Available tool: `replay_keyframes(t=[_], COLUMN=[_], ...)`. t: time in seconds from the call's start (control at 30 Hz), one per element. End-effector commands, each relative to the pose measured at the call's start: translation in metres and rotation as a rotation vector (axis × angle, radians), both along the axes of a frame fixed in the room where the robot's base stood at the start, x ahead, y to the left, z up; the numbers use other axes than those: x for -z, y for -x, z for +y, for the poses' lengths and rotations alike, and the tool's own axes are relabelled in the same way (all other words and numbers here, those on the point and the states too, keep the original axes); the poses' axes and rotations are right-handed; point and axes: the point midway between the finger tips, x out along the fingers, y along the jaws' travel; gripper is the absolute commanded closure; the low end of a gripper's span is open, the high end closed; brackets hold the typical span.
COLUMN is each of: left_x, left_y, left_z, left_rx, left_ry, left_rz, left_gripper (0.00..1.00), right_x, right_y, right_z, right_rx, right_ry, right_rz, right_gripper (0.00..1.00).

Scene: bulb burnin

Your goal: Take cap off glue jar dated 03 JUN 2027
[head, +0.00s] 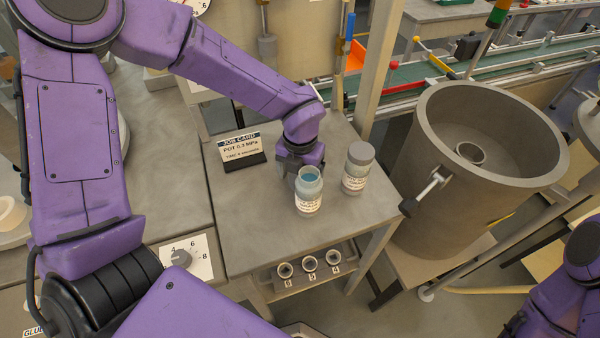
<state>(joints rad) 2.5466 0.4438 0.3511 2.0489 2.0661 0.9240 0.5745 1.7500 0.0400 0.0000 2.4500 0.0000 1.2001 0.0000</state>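Two glue jars stand upright on the small grey table. The nearer jar (308,192) has no cap on it; its open mouth shows blue inside. The other jar (356,170), behind it to the right, has a grey cap (361,153) on. Both have white labels, too small for me to read the dates. My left gripper (297,170) points down just behind the open jar. Its fingers are mostly hidden, so I cannot tell its opening or whether it holds a cap. My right arm shows at the bottom right corner; its gripper is out of view.
A job card (241,150) stands on the table (250,235) left of the jars. A big grey pot (450,190) stands at the right. The table's front left is clear.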

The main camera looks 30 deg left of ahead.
Motion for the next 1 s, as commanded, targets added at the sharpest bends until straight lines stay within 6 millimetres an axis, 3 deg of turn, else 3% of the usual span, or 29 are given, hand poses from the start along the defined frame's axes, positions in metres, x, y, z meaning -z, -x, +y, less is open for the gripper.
replay_keyframes(t=[0.17, 0.5, 0.6, 0.9, 1.0], left_x=[-0.011, -0.093, -0.110, -0.124, -0.137], left_y=[-0.001, -0.001, -0.001, 0.000, -0.001], left_z=[0.000, 0.000, 0.000, 0.000, 0.000], left_rx=[0.001, 0.000, 0.001, 0.001, 0.001], left_ry=[0.001, 0.001, 0.001, 0.000, 0.000], left_rz=[-0.004, -0.006, -0.004, -0.001, -0.002], left_gripper=[0.19, 0.19, 0.19, 0.19, 0.19], right_x=[-0.002, -0.001, -0.001, -0.001, -0.014], right_y=[0.000, 0.000, 0.000, 0.000, 0.000], right_z=[0.000, 0.000, 0.000, 0.000, 0.000], right_rx=[0.000, 0.000, 0.000, 0.000, 0.000], right_ry=[0.000, 0.000, 0.000, 0.000, 0.000], right_rz=[0.000, 0.000, 0.000, 0.000, 0.000], right_gripper=[0.08, 0.08, 0.08, 0.08, 0.08])
